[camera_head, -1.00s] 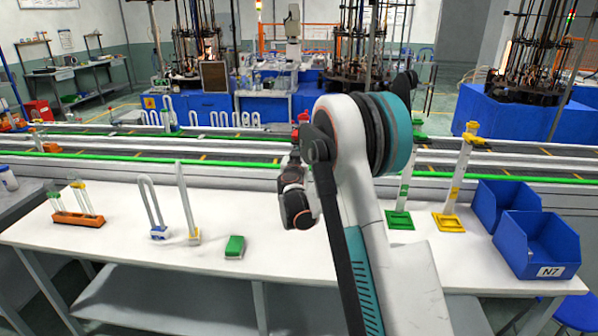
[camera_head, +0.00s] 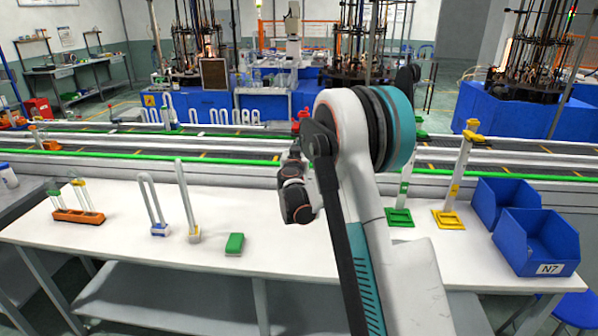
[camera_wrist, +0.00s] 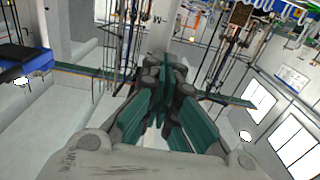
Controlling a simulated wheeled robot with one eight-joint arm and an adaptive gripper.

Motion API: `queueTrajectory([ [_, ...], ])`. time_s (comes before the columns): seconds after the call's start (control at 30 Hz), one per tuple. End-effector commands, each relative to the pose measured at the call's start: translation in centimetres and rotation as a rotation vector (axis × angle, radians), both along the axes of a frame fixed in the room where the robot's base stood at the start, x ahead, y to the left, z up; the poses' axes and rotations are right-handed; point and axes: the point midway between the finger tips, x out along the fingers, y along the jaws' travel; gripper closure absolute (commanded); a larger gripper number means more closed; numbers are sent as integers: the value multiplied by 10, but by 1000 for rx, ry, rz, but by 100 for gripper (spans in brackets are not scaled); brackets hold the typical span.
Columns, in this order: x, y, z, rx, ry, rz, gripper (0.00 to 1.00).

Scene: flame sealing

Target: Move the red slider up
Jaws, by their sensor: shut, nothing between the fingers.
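A small red part (camera_head: 303,114) shows just above my arm's end in the head view. It may be the top of a red stand, but my arm hides what is below it. I cannot make out the red slider itself. My gripper (camera_wrist: 163,85) is shut and empty in the wrist view, its teal fingers together. No red part shows near the fingers there. In the head view my wrist hangs over the white table, and the fingertips are hidden or too small to tell.
A green stand (camera_head: 399,217) and a yellow stand (camera_head: 450,219) stand right of my arm, beside blue bins (camera_head: 535,245). Left are a green block (camera_head: 235,243), glass-like U-tubes (camera_head: 158,229) and an orange rack (camera_head: 77,215). A conveyor (camera_head: 120,152) runs behind the white table (camera_head: 120,250).

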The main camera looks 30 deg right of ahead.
Motion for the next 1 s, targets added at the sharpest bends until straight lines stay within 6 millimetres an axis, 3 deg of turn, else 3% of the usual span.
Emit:
queueTrajectory([
  [0.27, -3, 2, -5, 0, 0, 0, 100],
  [1.0, -58, 39, -5, 0, 0, 1, 100],
])
